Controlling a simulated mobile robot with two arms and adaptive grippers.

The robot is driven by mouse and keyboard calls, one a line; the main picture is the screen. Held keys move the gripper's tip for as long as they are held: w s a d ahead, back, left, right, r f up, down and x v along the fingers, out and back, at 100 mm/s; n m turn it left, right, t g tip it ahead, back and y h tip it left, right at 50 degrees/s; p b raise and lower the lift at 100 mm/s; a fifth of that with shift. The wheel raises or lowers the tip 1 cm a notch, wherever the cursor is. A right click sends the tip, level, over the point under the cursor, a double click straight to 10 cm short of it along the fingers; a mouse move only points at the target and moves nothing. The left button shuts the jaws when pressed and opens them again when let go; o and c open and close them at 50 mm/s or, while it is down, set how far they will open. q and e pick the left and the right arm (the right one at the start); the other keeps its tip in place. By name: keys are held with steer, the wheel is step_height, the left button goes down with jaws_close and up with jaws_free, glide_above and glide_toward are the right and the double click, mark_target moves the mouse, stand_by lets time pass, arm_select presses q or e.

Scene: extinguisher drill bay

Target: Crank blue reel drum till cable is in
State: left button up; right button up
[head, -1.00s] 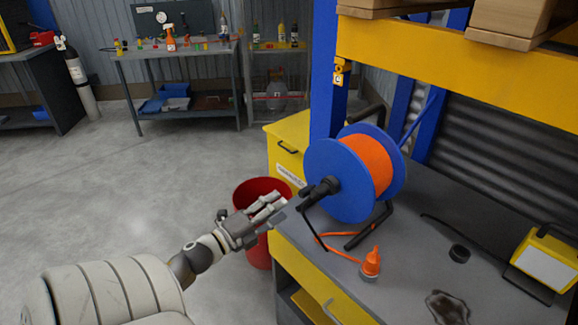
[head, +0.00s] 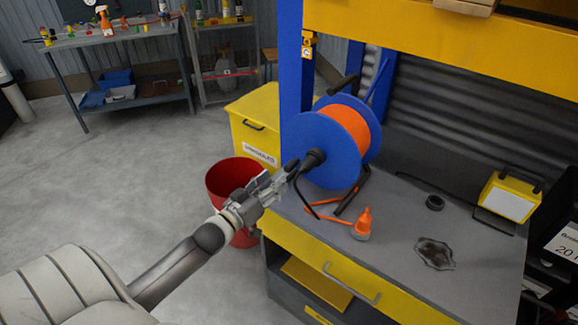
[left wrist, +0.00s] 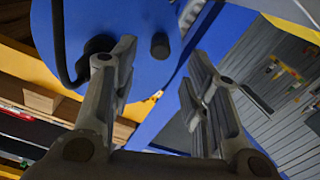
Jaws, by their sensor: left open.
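The blue reel drum (head: 322,150) stands on its black frame on the grey workbench, wound with orange cable (head: 352,128). A length of cable lies on the bench by an orange plug (head: 362,222). The black crank handle (head: 290,165) sticks out from the drum's near face, beside the black hub (head: 314,157). My left gripper (head: 274,182) is open just short of the handle, at the bench's left edge. In the left wrist view, its fingers (left wrist: 160,75) are apart, with the blue drum face (left wrist: 135,70) and a black knob (left wrist: 160,45) beyond them. Nothing shows between them.
A red bin (head: 226,176) stands on the floor behind my left gripper. A yellow cabinet (head: 256,130) is beside the blue upright post (head: 292,75).

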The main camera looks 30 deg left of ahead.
mark_target(286, 171)
arm_select(q)
steer(key=w, duration=0.8)
steer(key=shift+w+d, duration=0.25)
steer(key=shift+w, duration=0.15)
jaws_close()
